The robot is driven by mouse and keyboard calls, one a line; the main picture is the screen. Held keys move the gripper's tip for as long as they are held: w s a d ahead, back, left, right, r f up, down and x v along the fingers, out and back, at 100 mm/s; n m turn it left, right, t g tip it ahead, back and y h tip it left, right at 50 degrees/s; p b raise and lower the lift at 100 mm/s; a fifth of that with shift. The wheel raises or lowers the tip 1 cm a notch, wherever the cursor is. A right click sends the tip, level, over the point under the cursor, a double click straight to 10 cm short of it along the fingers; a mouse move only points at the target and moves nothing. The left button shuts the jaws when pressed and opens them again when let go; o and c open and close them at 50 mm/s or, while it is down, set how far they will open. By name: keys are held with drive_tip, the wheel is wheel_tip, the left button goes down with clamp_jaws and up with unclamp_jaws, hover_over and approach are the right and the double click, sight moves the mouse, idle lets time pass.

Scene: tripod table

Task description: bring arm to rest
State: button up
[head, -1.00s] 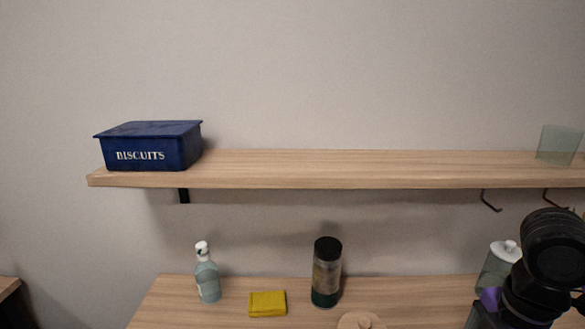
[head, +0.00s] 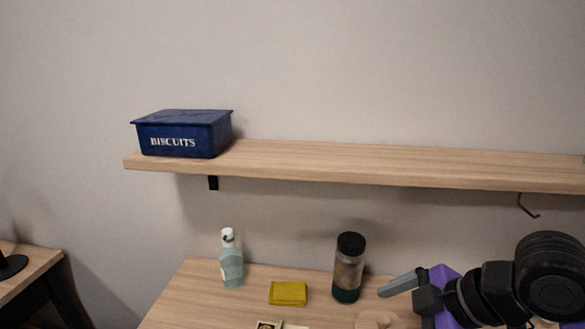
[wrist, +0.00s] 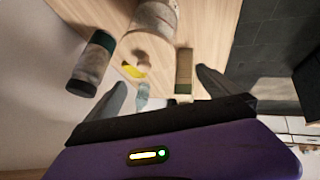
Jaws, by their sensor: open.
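My gripper (head: 398,284) is at the lower right in the head view, with its purple body and grey finger pointing left over the table (head: 205,290). In the wrist view its two fingers (wrist: 163,90) stand wide apart with nothing held between them. A pale blue soap bottle (wrist: 143,92) shows beyond the gap, at a distance. A dark-capped jar with a green base (head: 348,268) stands on the table left of my gripper, apart from it. Most of my arm is out of view.
A wooden shelf (head: 380,162) with a blue biscuit tin (head: 184,134) runs above the table, with a hook (head: 528,207) beneath. A yellow sponge (head: 288,293) and the soap bottle (head: 231,258) stand left of the jar.

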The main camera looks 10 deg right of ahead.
drive_tip(key=w+a+r+m+t+y, duration=0.3)
drive_tip(key=a+r+t, duration=0.15)
drive_tip(key=a, duration=0.25)
drive_tip(key=w+a+r+m+t+y, duration=0.2)
drive_tip(key=a+r+m+t, duration=0.1)
drive_tip(key=a+r, duration=0.25)
drive_tip(key=s+d+f+m+t+h, duration=0.2)
drive_tip(key=s+f+m+h, duration=0.35)
drive_tip(key=s+f, duration=0.3)
drive_tip(key=s+d+f+m+t+h, duration=0.2)
drive_tip(key=s+f+m+h, duration=0.2)
drive_tip(key=s+f+m, duration=0.4)
drive_tip(key=s+d+f+n+g, duration=0.1)
drive_tip(key=s+d+n, duration=0.1)
drive_tip(key=s, duration=0.7)
drive_tip(key=s+d+f+n+g, duration=0.1)
drive_tip(key=s+d+f+n, duration=0.1)
drive_tip(key=s+d, duration=0.3)
drive_tip(key=s+n+h, duration=0.1)
drive_tip(key=s, duration=0.3)
drive_tip(key=shift+s, duration=0.4)
